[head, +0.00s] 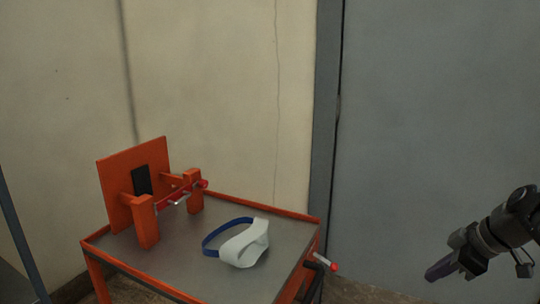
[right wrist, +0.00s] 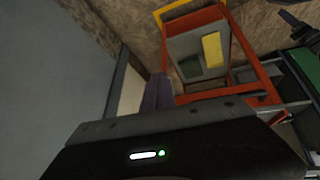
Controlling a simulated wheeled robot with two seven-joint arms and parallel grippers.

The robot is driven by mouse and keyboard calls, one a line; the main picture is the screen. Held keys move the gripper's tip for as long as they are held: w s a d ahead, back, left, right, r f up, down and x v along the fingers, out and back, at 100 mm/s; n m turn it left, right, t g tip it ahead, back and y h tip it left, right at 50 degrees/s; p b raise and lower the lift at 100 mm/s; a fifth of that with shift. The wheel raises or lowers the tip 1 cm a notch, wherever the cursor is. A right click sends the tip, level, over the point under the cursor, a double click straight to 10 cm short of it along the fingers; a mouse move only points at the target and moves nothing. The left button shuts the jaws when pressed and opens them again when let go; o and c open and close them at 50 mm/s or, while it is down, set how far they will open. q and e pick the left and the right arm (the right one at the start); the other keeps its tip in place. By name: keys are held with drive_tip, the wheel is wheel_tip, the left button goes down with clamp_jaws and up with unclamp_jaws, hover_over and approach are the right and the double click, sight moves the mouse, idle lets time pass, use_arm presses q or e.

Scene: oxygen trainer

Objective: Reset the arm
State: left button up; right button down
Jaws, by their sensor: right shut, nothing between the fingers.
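My right gripper (head: 440,268) is at the right of the head view, raised in front of the grey wall panel, well to the right of the orange table. It is shut and empty. In the right wrist view its purple fingers (right wrist: 157,92) are together, pointing away from the camera. The orange trainer (head: 115,190) with a back plate, two posts and a red-ended bar stands at the table's back left. A white mask with a blue strap (head: 245,243) lies on the table, right of the trainer.
The orange-framed table (head: 190,262) has a grey top with a raised rim. A red-tipped handle (head: 325,262) sticks out at its right side. A cream wall (head: 210,90) and a grey panel (head: 440,110) stand behind. The space between table and gripper looks clear.

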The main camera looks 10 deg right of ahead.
drive_tip(key=w+d+f+m+t+h, duration=0.1)
drive_tip(key=w+f+m+h, duration=0.2)
drive_tip(key=w+f+m, duration=0.5)
drive_tip(key=a+f+m, duration=0.2)
drive_tip(key=a+f, duration=0.5)
drive_tip(key=f, duration=0.4)
drive_tip(key=a+f+m, duration=0.1)
drive_tip(key=a+f, duration=0.7)
drive_tip(key=f, duration=0.2)
drive_tip(key=s+a+f+g+y, duration=0.1)
drive_tip(key=s+a+f, duration=0.35)
drive_tip(key=a, duration=0.25)
drive_tip(key=s+a+f+g+y, duration=0.1)
drive_tip(key=s+a+f, duration=0.2)
drive_tip(key=a+f, duration=0.35)
drive_tip(key=s+a+f+n+g+y, duration=0.1)
drive_tip(key=s+a+f+g, duration=0.15)
drive_tip(key=s+a, duration=0.5)
drive_tip(key=s+a+f+g+y, duration=0.25)
drive_tip(key=s+a, duration=0.35)
drive_tip(key=s, duration=0.3)
wheel_tip(320, 180, up, 19)
drive_tip(key=t+p, duration=0.1)
drive_tip(key=p, duration=1.8)
drive_tip(key=shift+a+h+p, duration=0.15)
drive_tip(key=shift+h+p, duration=0.2)
drive_tip(key=shift+h, duration=0.1)
drive_tip(key=shift+w, duration=0.1)
